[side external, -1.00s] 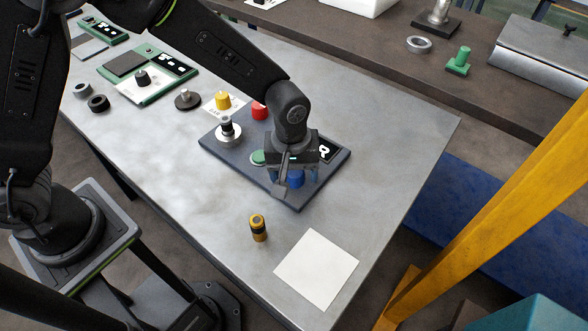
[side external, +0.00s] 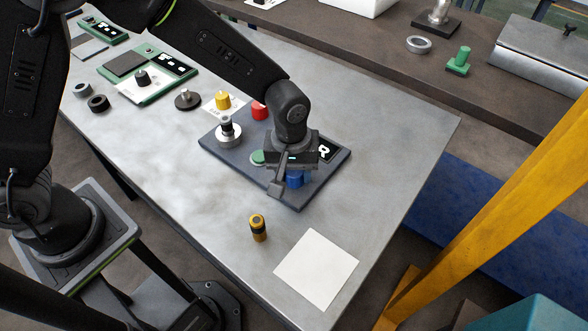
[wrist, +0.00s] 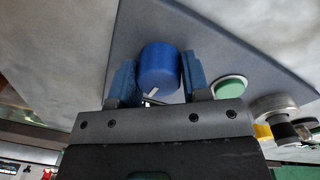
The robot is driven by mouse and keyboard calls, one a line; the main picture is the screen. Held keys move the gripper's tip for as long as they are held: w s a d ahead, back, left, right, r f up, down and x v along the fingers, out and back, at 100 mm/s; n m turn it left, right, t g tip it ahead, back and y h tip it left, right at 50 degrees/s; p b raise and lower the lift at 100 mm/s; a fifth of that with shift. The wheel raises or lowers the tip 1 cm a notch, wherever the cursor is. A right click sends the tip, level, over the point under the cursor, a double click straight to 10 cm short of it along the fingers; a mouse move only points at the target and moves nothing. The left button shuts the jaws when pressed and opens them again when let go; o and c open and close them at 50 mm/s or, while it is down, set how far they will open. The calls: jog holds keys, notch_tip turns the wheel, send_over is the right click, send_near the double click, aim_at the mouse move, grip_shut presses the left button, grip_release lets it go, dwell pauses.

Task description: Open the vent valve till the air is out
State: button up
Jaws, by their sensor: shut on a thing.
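A blue round knob (wrist: 157,68) with a short white mark stands on the dark blue-grey panel (side external: 237,167). No label in view names it as the vent valve. My gripper (wrist: 158,78) points down over the panel, its two blue fingers on opposite sides of the knob, shut on it. In the side view my gripper (side external: 295,176) partly hides the knob. A green round button (wrist: 230,87) sits beside the knob; it also shows in the side view (side external: 258,157). A silver-and-black knob (side external: 229,134) and a red cap (side external: 259,110) are also on the panel.
A black-and-gold cylinder (side external: 258,228) and a white sheet (side external: 316,266) lie in front of the panel on the grey table (side external: 160,175). A yellow knob (side external: 222,100), a dark disc (side external: 187,99) and a green-edged board (side external: 150,85) are behind and left. A yellow post (side external: 490,205) stands at right.

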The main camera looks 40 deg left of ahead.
jog(key=m, duration=0.3)
jog(key=shift+m, duration=0.4)
jog(key=m, duration=0.4)
jog(key=shift+m, duration=0.3)
jog(key=m, duration=0.4)
jog(key=shift+w+g, duration=0.1)
jog(key=shift+g, duration=0.2)
jog(key=shift+r+m, duration=0.1)
jog(key=shift+m, duration=1.9)
jog(key=o, duration=0.9)
jog(key=shift+o, duration=0.2)
notch_tip(320, 180, up, 14)
jog(key=shift+w+a, duration=0.2)
